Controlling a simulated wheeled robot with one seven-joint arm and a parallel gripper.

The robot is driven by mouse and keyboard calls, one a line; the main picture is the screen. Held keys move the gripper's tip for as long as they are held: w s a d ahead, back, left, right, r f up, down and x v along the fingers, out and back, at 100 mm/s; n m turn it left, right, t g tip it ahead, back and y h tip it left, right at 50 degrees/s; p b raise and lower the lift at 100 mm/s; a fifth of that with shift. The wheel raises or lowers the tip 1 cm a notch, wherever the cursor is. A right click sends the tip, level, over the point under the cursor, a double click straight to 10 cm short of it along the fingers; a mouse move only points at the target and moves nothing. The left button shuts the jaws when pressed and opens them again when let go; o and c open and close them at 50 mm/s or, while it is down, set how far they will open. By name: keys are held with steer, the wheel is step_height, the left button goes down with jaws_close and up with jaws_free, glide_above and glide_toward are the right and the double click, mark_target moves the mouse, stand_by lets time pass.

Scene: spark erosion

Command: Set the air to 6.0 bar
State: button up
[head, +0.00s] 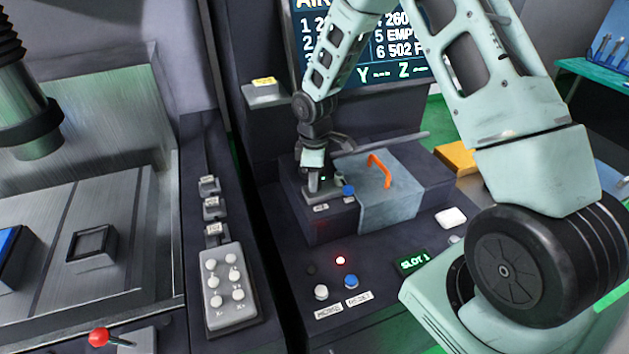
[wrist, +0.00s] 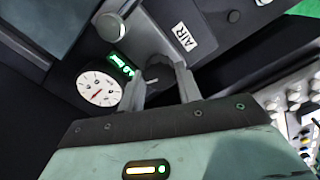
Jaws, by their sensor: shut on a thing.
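In the wrist view, the two fingers of my gripper (wrist: 163,92) are shut on a dark round knob (wrist: 158,68), and a pale mark shows on it. A white dial gauge (wrist: 100,89) with a red needle sits to the left of the fingers. A small green lit display (wrist: 121,63) is between the gauge and the knob, too small to read surely. A white label reading AIR (wrist: 184,37) is beyond the knob. In the head view, my gripper (head: 313,182) points down at the raised dark housing; the knob and gauge are hidden there.
A grey cloth (head: 385,205) with an orange handle (head: 380,170) lies beside the gripper on the housing. A button pad (head: 226,285) stands left.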

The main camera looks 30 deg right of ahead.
steer(key=m+b, duration=0.2)
steer(key=m, duration=0.3)
steer(key=shift+w+m, duration=0.1)
steer(key=shift+m, duration=0.2)
steer(key=shift+m+b, duration=0.85)
steer(key=shift+m, duration=1.35)
steer(key=shift+r, duration=0.1)
steer(key=o, duration=1)
step_height(320, 180, up, 17)
steer(key=b, duration=0.3)
steer(key=shift+r+b, duration=0.2)
steer(key=shift+b, duration=0.15)
